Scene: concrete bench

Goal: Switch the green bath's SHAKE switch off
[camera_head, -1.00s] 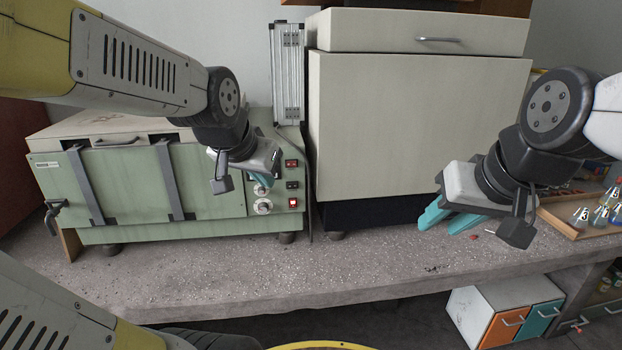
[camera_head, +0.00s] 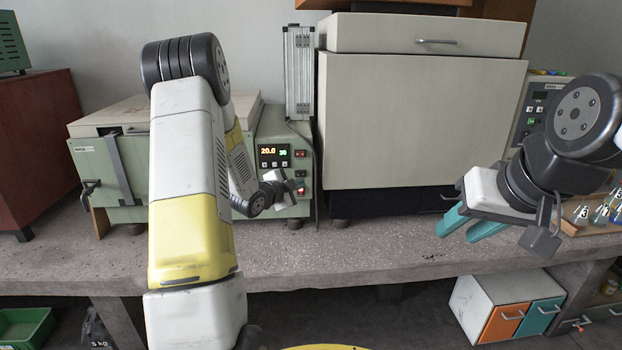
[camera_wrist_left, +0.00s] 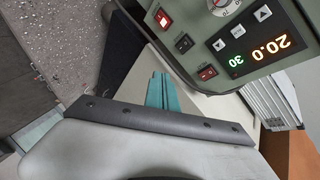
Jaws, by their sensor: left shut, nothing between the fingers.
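The green bath (camera_head: 84,162) stands at the back left of the bench, its control panel (camera_wrist_left: 220,15) at its right end. The panel carries a 20.0 display (camera_wrist_left: 262,42) and three rocker switches. The bottom switch (camera_wrist_left: 163,19) glows red, the middle one (camera_wrist_left: 184,43) is dark, and the top one (camera_wrist_left: 207,72) is dull red. Their labels are unreadable, so I cannot tell which is SHAKE. My left gripper (camera_head: 298,186) is shut and empty close to the panel; its teal fingers show in the wrist view (camera_wrist_left: 161,92), apparently apart from the switches. My right gripper (camera_head: 468,230) is open and empty.
A large cream cabinet (camera_head: 420,120) stands right of the bath, with a silver case (camera_head: 299,75) between them. A tray with numbered flasks (camera_head: 585,228) and another device with a panel (camera_head: 535,105) are at the right. The bench front (camera_head: 340,260) is clear.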

